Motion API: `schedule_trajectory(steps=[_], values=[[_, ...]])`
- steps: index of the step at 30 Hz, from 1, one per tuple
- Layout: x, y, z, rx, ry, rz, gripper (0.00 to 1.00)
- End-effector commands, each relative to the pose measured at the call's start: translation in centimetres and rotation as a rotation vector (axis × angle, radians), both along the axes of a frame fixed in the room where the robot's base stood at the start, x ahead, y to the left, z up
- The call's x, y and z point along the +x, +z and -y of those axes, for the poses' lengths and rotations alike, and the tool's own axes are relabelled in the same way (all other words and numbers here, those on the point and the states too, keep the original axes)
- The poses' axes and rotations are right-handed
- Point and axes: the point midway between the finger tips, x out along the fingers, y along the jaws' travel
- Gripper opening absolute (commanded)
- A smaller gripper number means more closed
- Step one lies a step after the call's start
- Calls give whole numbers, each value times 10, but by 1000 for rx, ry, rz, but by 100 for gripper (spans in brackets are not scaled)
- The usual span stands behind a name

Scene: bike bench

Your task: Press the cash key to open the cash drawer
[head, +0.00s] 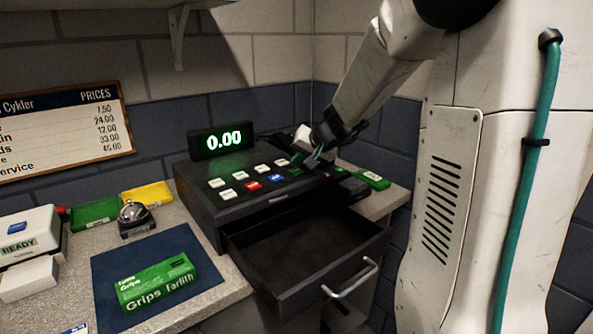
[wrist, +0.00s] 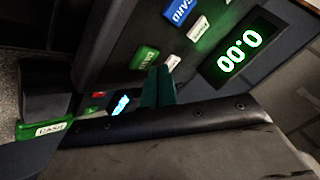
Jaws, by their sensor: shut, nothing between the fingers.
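The black cash register (head: 228,208) stands on the counter with its lit display reading 0.00. Its cash drawer (head: 310,247) is pulled out at the front and looks empty. A green key (head: 295,171) sits beside the blue key (head: 277,178) on the sloped key panel; its lettering is too small to read. In the wrist view the green key (wrist: 145,58) lies just beside the fingertips. My gripper (head: 316,157) is shut and empty over the right part of the panel, and in the wrist view (wrist: 159,80) its fingers are together. I cannot tell whether the tips touch the panel.
A bell (head: 134,214), a blue mat (head: 115,262) and a green grips box (head: 156,283) lie left of the register. A green-topped item (head: 372,179) is at its right. The drawer handle (head: 350,281) juts out past the counter edge.

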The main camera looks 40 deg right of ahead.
Motion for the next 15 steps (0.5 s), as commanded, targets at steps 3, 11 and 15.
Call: schedule_trajectory(steps=[3,11,15], values=[[0,0,0,0,0,0,0],[0,13,0,0,1,2,0],[0,28,0,-1,0,2,0]])
